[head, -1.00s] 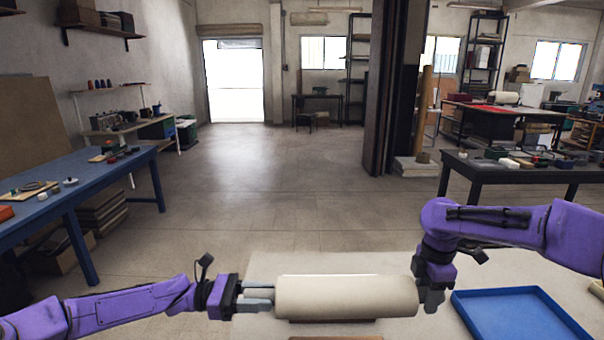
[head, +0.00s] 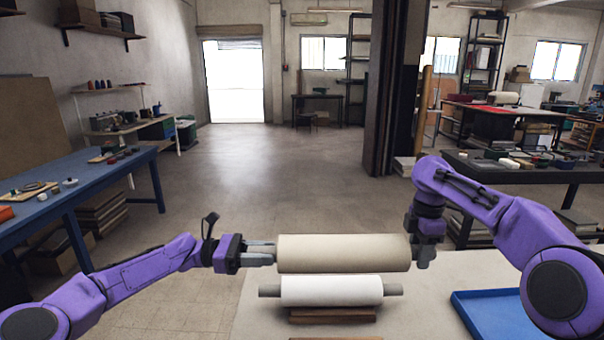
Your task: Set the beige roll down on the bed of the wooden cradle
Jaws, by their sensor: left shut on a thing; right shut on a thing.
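The beige roll (head: 344,253) is held level in the air between my two grippers, above the pale table. My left gripper (head: 268,253) is shut on its left end and my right gripper (head: 420,252) is shut on its right end. The wooden cradle (head: 335,314) lies on the table below, at the bottom of the head view, partly cut off by the frame.
A blue tray (head: 475,318) lies on the pale table (head: 420,300) at the right, partly behind my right arm. A blue workbench (head: 95,180) with small items stands at the left, and a dark table (head: 520,173) at the right. The floor beyond is open.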

